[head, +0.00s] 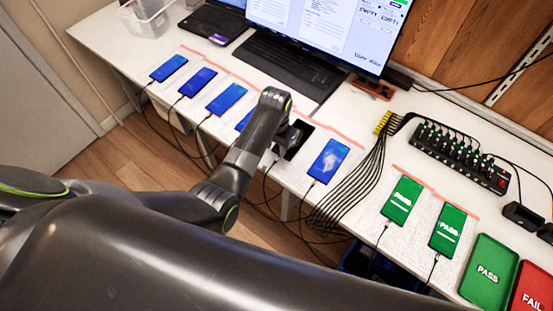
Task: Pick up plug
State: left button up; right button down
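My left arm reaches over the front of the table, and its gripper (289,141) points down beside a dark-screened phone (303,135) in the row. The wrist hides part of this phone and part of the blue phone (242,121) to its left. The fingers are too small and covered to show whether they are open or what they touch. Black charging cables hang from the lower ends of the phones. The plug at the gripper cannot be made out. A blue phone with a pale pattern (328,161) lies just right of the gripper. My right gripper is not in view.
Left phones (169,68) show blue screens; two phones (402,199) at right show green PASS screens. A cable bundle with yellow ends (383,122) and a hub (460,156) stand behind. Green (487,272) and red (531,288) trays are front right. The monitor (330,28) bounds the back.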

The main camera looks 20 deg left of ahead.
aim_at(276, 160)
pick_arm(q)
jog(key=f, duration=0.4)
jog(key=shift+s+d+p, duration=0.15)
jog(key=shift+s+p, duration=0.15)
jog(key=shift+f, duration=0.5)
jog(key=shift+f, duration=0.2)
grip_shut()
